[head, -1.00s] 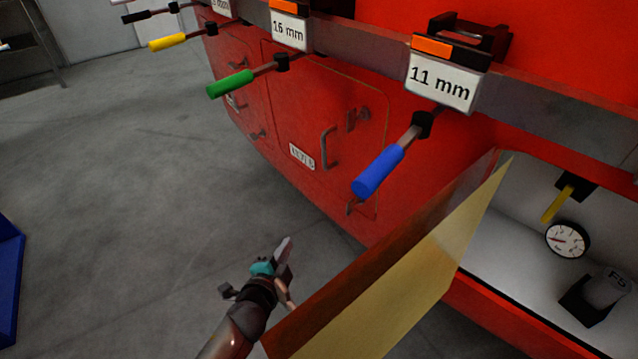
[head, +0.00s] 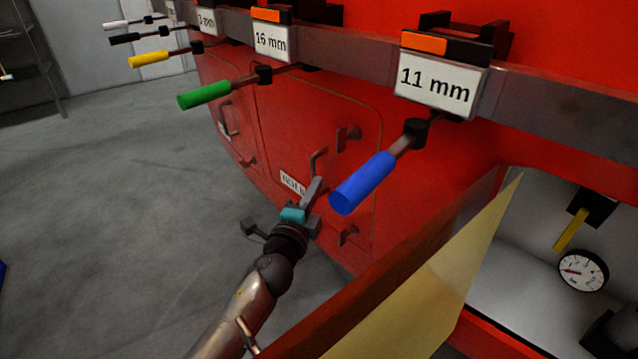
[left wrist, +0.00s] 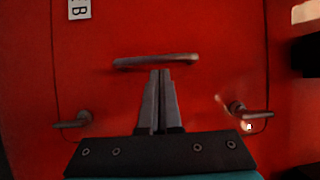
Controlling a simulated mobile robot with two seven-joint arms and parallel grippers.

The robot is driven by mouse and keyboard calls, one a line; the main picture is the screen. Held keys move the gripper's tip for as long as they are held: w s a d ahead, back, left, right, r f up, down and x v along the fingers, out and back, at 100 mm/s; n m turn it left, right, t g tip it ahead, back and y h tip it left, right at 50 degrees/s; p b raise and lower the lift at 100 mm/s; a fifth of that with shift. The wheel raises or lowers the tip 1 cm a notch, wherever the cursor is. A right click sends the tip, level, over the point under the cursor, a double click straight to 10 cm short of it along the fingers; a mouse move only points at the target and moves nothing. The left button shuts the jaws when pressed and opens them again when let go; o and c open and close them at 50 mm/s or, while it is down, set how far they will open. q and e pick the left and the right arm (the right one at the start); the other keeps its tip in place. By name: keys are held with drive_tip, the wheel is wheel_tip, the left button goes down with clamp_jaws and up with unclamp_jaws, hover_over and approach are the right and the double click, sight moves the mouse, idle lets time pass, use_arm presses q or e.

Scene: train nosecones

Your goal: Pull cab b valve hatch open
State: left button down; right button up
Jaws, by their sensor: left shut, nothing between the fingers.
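The red valve hatch (head: 310,115) is closed, flush in the red front, with a partly covered white label (head: 292,182) whose end reads "E B" in the left wrist view (left wrist: 79,9). Its bar handle (head: 317,162) also shows in the left wrist view (left wrist: 155,61). Two small latches, an upper one (head: 347,136) and a lower one (head: 348,236), sit near the hatch's right edge. My left gripper (head: 317,182) is shut and empty. In the left wrist view its fingertips (left wrist: 160,73) are just below the middle of the handle; I cannot tell whether they touch it. My right gripper is out of view.
A blue-handled lever (head: 362,183) under the "11 mm" sign (head: 437,86) juts out right of my gripper. A green-handled lever (head: 204,95) juts out at upper left. An open panel (head: 440,265) stands out at lower right, beside a compartment with a gauge (head: 583,271).

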use_arm(q)
drive_tip(key=shift+x, duration=1.35)
